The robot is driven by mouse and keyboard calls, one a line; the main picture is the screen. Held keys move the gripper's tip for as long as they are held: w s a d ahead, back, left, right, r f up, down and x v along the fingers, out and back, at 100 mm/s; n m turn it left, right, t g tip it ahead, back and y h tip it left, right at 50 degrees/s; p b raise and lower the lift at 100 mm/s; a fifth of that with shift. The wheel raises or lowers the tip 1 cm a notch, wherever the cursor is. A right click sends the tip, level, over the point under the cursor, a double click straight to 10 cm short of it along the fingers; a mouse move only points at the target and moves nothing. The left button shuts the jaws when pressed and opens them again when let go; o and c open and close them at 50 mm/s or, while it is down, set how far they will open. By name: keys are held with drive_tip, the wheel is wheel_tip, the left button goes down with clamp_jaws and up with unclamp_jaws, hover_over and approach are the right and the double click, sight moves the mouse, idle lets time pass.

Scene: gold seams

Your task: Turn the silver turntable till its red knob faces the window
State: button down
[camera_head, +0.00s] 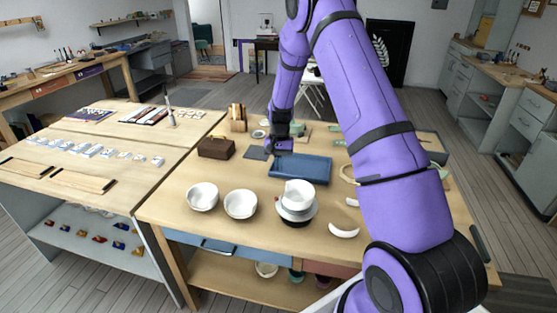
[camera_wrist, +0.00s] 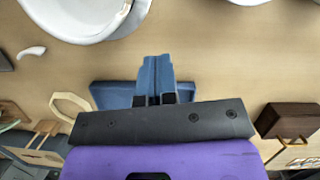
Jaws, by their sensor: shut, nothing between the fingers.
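The silver turntable (camera_head: 297,213) appears to be the grey disc on a dark base near the front middle of the workbench, with a white bowl (camera_head: 298,190) on it. In the wrist view a grey rim (camera_wrist: 136,14) around a white bowl shows at the top left, probably the same turntable. My gripper (camera_head: 280,151) is shut and empty, above the blue tray and behind the turntable in the head view. Its blue fingers (camera_wrist: 155,62) meet in the wrist view, apart from the turntable. No window shows.
The blue tray (camera_head: 302,168) lies behind the turntable. Two white bowls (camera_head: 202,196) (camera_head: 240,204) stand to its left, and a curved white piece (camera_head: 344,231) lies to its right. A brown box (camera_head: 216,147) stands at the back left. Bare wood lies between bowls and tray.

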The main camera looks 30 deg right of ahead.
drive_tip(key=s+a+f, duration=0.1)
drive_tip(key=f, duration=0.1)
drive_tip(key=s+f, duration=0.1)
drive_tip(key=f, duration=0.1)
drive_tip(key=s+a+f, duration=0.1)
drive_tip(key=f, duration=0.1)
drive_tip(key=shift+s+a, duration=0.25)
drive_tip(key=shift+a, duration=0.05)
drive_tip(key=shift+s+a+f, duration=0.2)
drive_tip(key=shift+s+a, duration=0.1)
drive_tip(key=shift+s, duration=0.05)
drive_tip(key=shift+s+a+n+h, duration=0.15)
drive_tip(key=shift+s+a+n, duration=0.25)
drive_tip(key=shift+n, duration=0.3)
drive_tip(key=shift+s+a+n+h, duration=0.2)
drive_tip(key=shift+a+n, duration=0.25)
drive_tip(key=shift+n, duration=0.25)
idle(0.3)
drive_tip(key=shift+s+a+n+g+h, duration=0.3)
drive_tip(key=shift+s+a+n, duration=0.2)
drive_tip(key=shift+n, duration=0.6)
drive_tip(key=shift+s+a+n+h, duration=0.35)
drive_tip(key=shift+s+n, duration=0.3)
drive_tip(key=shift+n, duration=0.45)
idle(0.9)
